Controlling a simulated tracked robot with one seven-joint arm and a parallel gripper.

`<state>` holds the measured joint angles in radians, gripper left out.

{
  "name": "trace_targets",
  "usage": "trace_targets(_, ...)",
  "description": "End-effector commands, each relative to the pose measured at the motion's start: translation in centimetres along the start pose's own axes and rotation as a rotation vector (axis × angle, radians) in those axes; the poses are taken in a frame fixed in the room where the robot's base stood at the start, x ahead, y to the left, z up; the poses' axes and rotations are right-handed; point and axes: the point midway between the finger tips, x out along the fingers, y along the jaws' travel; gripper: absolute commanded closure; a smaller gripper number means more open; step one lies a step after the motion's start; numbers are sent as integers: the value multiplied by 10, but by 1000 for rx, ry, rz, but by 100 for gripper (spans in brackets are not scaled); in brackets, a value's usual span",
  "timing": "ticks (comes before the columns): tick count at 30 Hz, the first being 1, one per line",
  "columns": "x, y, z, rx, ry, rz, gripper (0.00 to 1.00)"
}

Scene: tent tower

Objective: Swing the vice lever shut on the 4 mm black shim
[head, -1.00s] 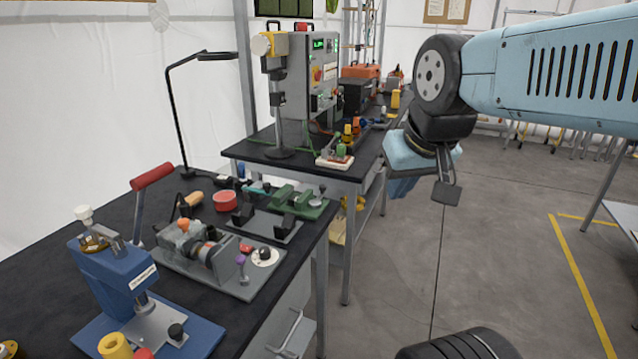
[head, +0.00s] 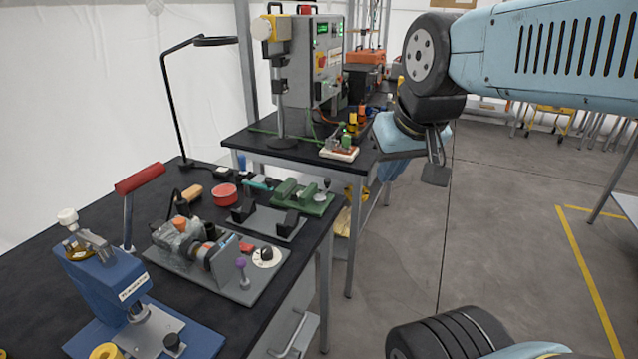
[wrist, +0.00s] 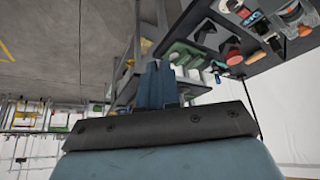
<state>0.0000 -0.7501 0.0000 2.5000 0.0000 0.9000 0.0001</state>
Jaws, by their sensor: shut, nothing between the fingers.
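My gripper (head: 384,172) hangs in the air to the right of the vice, beyond the bench edge, partly hidden behind my wrist. Its blue fingers are shut and empty in the wrist view (wrist: 160,68).
The near black bench (head: 90,205) also holds a blue press (head: 105,285) with a red-handled lever, a grey plate (head: 240,290) with mounted parts, a black two-post stand (head: 268,223) and a lamp (head: 178,110). A second bench with a control box (head: 310,62) stands behind. Open floor lies right.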

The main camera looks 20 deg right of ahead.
Motion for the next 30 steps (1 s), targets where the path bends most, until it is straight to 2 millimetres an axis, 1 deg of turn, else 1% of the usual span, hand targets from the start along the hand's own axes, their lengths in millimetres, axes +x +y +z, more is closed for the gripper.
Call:
trace_targets(1, 0, 0, -1, 2, -1, 0, 92)
trace_targets(5, 1, 0, -12, 33, -17, 2, 80)
trace_targets(8, 4, 1, -30, 89, -43, 7, 70)
trace_targets(12, 12, 1, -64, 195, -90, 17, 57)
trace_targets(15, 21, 1, -88, 272, -124, 28, 50)
trace_targets(20, 40, 1, -125, 394, -174, 48, 50)
trace_targets(23, 54, 1, -147, 469, -208, 64, 50)
trace_targets(26, 71, 1, -169, 546, -237, 81, 50)
trace_targets(30, 98, 2, -198, 651, -280, 110, 50)
